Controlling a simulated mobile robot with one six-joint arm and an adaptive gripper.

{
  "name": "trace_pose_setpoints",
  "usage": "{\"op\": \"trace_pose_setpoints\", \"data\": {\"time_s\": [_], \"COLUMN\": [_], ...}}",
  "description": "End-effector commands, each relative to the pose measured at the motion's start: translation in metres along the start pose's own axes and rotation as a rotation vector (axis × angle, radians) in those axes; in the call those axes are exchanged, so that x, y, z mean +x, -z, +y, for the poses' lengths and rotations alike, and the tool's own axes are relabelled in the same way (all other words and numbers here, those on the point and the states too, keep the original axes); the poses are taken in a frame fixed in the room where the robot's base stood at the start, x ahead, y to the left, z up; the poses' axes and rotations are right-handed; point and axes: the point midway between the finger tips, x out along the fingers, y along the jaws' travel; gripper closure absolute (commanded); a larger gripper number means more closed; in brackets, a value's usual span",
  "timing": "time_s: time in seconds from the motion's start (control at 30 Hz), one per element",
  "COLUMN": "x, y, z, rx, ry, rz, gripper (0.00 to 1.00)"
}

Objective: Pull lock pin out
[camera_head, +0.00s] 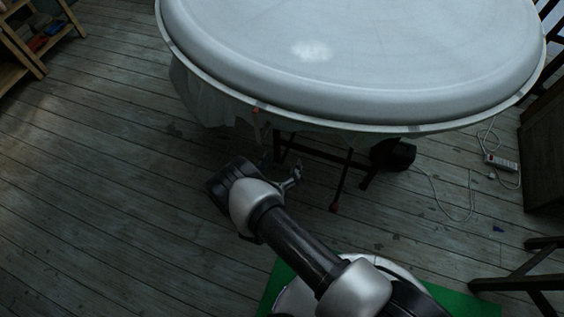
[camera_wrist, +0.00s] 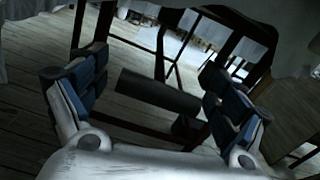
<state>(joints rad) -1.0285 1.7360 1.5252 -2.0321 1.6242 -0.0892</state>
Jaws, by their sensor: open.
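My gripper (camera_head: 287,177) is open below the near edge of the large round white plaster piece (camera_head: 350,60) in the head view. In the wrist view its two blue-padded fingers (camera_wrist: 155,84) stand wide apart with nothing held between them. A dark cylinder (camera_wrist: 160,94) shows across the gap between the fingers, in front of the dark stand frame (camera_wrist: 160,50); I cannot tell its distance from them. I cannot clearly make out the lock pin.
Cloth (camera_head: 205,95) hangs below the rim at left. A black box-like part (camera_head: 393,153) sits under the rim at right. A white cable leads across the floor near a power strip (camera_head: 501,162). A wooden shelf (camera_head: 30,45) stands far left. The plank floor at left is clear.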

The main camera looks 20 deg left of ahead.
Motion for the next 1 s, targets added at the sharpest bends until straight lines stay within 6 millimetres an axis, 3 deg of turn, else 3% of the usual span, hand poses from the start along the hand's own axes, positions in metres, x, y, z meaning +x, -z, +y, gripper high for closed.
{"op": "trace_pose_setpoints", "data": {"time_s": [0.17, 1.0], "x": [-0.0002, -0.0004], "y": [-0.0002, 0.0001], "z": [0.0001, -0.0005], "rx": [0.000, 0.000], "ry": [0.000, 0.001], "rz": [0.000, 0.000], "gripper": [0.15, 0.71]}}
